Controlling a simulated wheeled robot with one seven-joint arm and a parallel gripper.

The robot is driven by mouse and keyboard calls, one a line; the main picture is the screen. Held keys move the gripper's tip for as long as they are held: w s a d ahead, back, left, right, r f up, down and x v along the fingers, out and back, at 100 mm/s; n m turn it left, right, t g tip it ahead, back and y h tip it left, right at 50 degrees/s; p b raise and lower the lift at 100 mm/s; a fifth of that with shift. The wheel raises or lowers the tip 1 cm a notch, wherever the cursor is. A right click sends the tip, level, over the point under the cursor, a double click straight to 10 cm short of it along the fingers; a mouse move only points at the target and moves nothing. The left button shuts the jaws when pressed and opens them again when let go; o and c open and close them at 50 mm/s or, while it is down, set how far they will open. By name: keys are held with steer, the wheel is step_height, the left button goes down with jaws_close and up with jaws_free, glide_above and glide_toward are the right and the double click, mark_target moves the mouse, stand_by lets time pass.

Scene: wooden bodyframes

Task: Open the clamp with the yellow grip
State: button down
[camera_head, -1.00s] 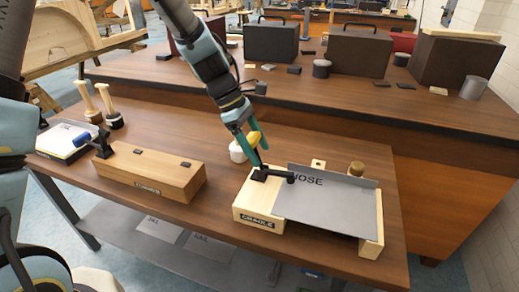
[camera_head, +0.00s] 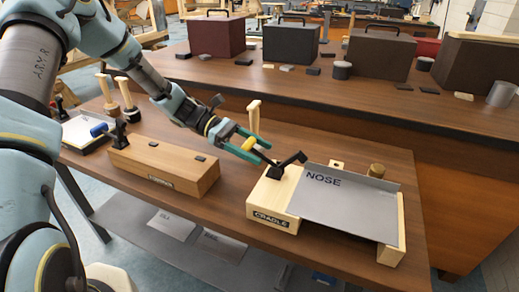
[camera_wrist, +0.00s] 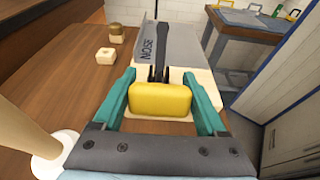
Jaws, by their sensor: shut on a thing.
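The clamp (camera_head: 276,172) is a black toggle clamp on the pale wooden cradle block (camera_head: 262,201). Its yellow grip (camera_head: 249,143) sits between the teal fingers of my gripper (camera_head: 252,147), which is shut on it. The handle leans down to the left. The black clamp arm (camera_head: 293,160) is tilted up, its tip raised above the grey NOSE sheet (camera_head: 350,203). In the wrist view the yellow grip (camera_wrist: 160,98) fills the space between the fingers, with the black clamp arm (camera_wrist: 163,58) rising behind it.
A wooden-handled tool (camera_head: 254,115) stands close behind my gripper. A long wooden box (camera_head: 165,168) lies to the left, with a blue-gripped clamp (camera_head: 105,131) beyond it. A brown knob (camera_head: 376,170) stands behind the sheet. Dark cases fill the rear bench.

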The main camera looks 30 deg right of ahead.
steer(key=shift+w+a+f+g, duration=0.1)
steer(key=shift+f+g, duration=0.2)
steer(key=shift+f, duration=0.1)
steer(key=shift+h, duration=0.3)
jaws_free()
steer(key=shift+w, duration=0.1)
steer(key=b+v, duration=0.3)
steer(key=v, duration=0.7)
steer(key=shift+w+a, duration=0.2)
steer(key=shift+w, duration=0.1)
